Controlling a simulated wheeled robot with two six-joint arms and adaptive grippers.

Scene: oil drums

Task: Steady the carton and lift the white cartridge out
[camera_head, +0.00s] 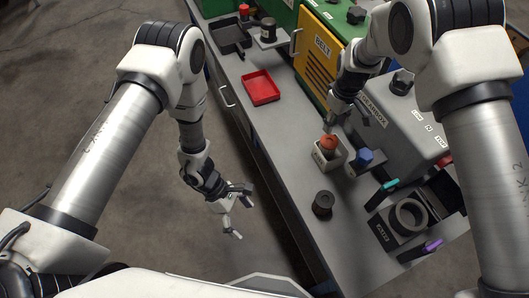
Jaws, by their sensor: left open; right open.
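A small white open-topped carton (319,160) stands on the grey bench, and an orange-red round top (328,142) shows in its opening. I cannot make out a white cartridge; whether the orange top belongs to it is unclear. My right gripper (331,128) is open and points down just above the orange top, close to it. Whether they touch is hard to tell. My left gripper (236,213) is open and empty, out over the floor on the left side of the bench edge, well away from the carton.
A blue-topped item (364,157) stands close right of the carton. A black cylinder (323,203) stands nearer. A black case with a ring (408,216) and a grey gearbox housing (408,122) lie right. A red tray (261,88) is further back. Bare bench (285,150) lies left of the carton.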

